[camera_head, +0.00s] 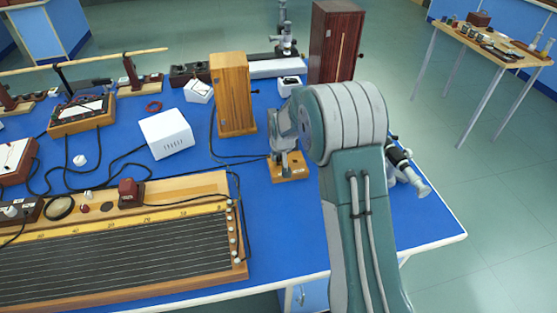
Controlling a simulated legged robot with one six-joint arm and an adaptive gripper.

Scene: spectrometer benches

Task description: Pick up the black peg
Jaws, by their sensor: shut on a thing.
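My gripper (286,160) points down over a small light-wood block (299,174) near the right part of the blue bench. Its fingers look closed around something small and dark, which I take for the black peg. The peg is mostly hidden by the fingers and too small to see clearly. I cannot tell whether it is still seated in the wooden block or lifted clear of it. My arm covers the area just right of the block.
A tall wooden box (233,95) and a white box (167,134) stand left of my gripper. A long stringed wooden board (120,255) fills the front left. A dark red cabinet (335,42) stands behind. A metal-tubed instrument (408,170) lies right of my arm.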

